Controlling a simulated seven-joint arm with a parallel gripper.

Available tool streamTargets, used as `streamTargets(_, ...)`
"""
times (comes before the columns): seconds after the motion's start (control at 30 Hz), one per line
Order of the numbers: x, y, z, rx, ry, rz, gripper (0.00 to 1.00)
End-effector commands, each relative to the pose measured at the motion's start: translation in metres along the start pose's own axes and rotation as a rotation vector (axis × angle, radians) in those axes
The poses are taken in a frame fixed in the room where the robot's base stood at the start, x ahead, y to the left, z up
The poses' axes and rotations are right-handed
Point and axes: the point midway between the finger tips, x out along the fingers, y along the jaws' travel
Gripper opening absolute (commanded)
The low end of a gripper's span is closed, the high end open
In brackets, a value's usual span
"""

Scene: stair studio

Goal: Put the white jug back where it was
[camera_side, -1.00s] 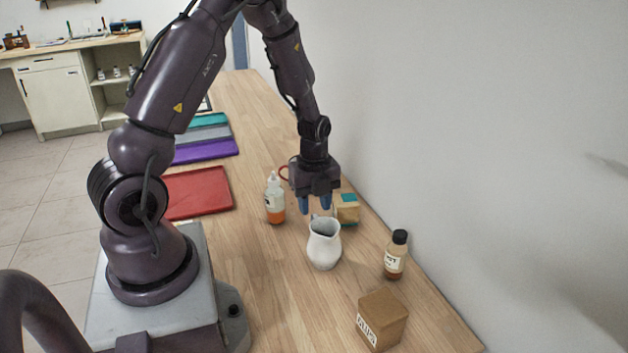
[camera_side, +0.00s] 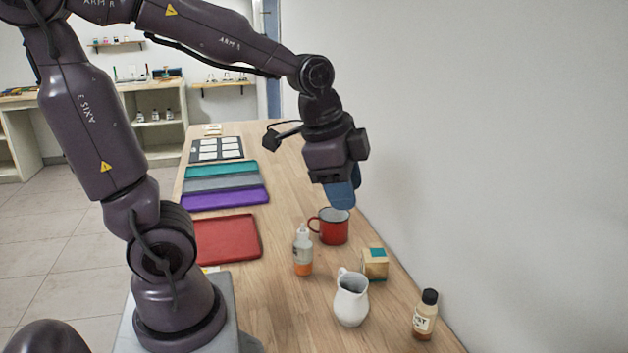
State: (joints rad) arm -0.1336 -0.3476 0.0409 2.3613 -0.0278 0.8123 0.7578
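The white jug (camera_side: 351,300) stands upright on the wooden table in the side view, its dark opening facing up and its handle toward the back. My gripper (camera_side: 341,196) is in the air behind the jug, above the red mug (camera_side: 333,228), and apart from the jug. Its blue fingers overlap in this view, so I cannot tell whether they are open or shut. Nothing shows between or below the fingers except the mug standing under them.
A bottle with orange liquid (camera_side: 303,254) stands left of the jug. A small box (camera_side: 375,264) and a dark-capped bottle (camera_side: 425,315) stand to its right, near the wall. Red (camera_side: 228,238), purple (camera_side: 226,199), grey (camera_side: 222,183) and teal (camera_side: 222,168) trays lie at the left.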

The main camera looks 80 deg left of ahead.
Motion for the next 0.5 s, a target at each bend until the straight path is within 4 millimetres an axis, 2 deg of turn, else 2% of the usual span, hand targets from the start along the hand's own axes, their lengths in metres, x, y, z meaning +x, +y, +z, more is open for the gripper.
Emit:
streamTargets(0.03, -0.016, 0.014, 0.001, -0.096, 0.04, -0.02, 0.39)
streamTargets(0.2, -0.043, 0.045, 0.01, -0.398, 0.13, -0.036, 0.39)
streamTargets(0.33, -0.052, 0.056, 0.015, -0.526, 0.166, -0.033, 0.39)
streamTargets(0.5, -0.053, 0.059, 0.017, -0.573, 0.176, -0.03, 0.39)
